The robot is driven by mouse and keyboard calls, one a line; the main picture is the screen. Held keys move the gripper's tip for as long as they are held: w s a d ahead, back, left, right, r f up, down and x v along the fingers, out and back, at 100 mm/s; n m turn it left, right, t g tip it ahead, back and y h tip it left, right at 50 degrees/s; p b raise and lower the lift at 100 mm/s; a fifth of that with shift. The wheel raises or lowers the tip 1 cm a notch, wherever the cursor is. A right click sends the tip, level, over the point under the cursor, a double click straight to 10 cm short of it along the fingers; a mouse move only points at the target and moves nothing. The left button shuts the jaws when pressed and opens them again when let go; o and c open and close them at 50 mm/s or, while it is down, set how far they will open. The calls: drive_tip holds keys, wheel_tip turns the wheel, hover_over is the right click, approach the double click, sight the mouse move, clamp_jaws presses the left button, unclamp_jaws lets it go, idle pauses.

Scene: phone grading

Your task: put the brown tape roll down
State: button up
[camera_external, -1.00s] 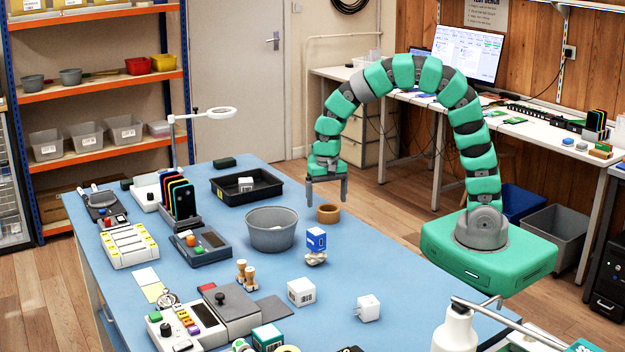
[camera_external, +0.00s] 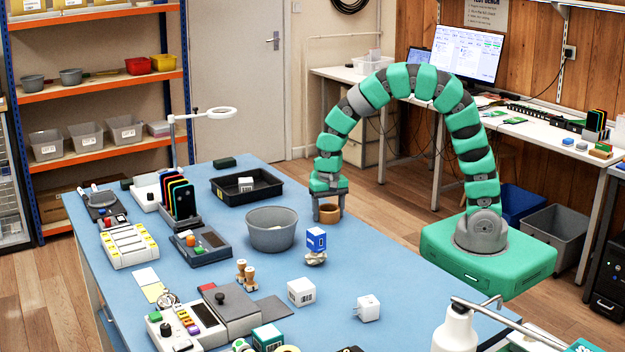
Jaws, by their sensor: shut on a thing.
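The brown tape roll (camera_external: 329,212) is at the right part of the blue table (camera_external: 375,272), just right of and behind the grey bowl. My gripper (camera_external: 328,214) points down over it, with one finger on each side, and is shut on the roll. The roll looks at or very near the table surface; I cannot tell whether a small gap is under it. The fingers hide part of its sides.
The grey bowl (camera_external: 272,230) stands close to the left of my gripper. A blue-and-white box (camera_external: 316,239) on a pale object is in front. A black tray (camera_external: 246,187) holding a white box is behind left. Bare table lies to the right front.

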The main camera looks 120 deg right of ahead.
drive_tip(key=shift+r, duration=0.1)
drive_tip(key=shift+r+p, duration=0.5)
drive_tip(key=shift+r, duration=1.25)
drive_tip(key=s+a+r+p, duration=0.1)
drive_tip(key=s+a+p, duration=0.1)
drive_tip(key=s+a, duration=0.95)
drive_tip(key=w+a+n+b, duration=0.3)
drive_tip(key=a, duration=1.2)
hover_over(357, 254)
drive_tip(key=shift+w+f+b, duration=0.15)
drive_tip(key=shift+f+b, duration=0.2)
drive_tip(key=shift+f, duration=0.2)
drive_tip(key=shift+f+b, duration=0.5)
drive_tip(key=shift+f, duration=1.2)
drive_tip(key=shift+f, duration=0.1)
drive_tip(key=o, duration=1.1)
drive_tip(key=shift+c, duration=0.2)
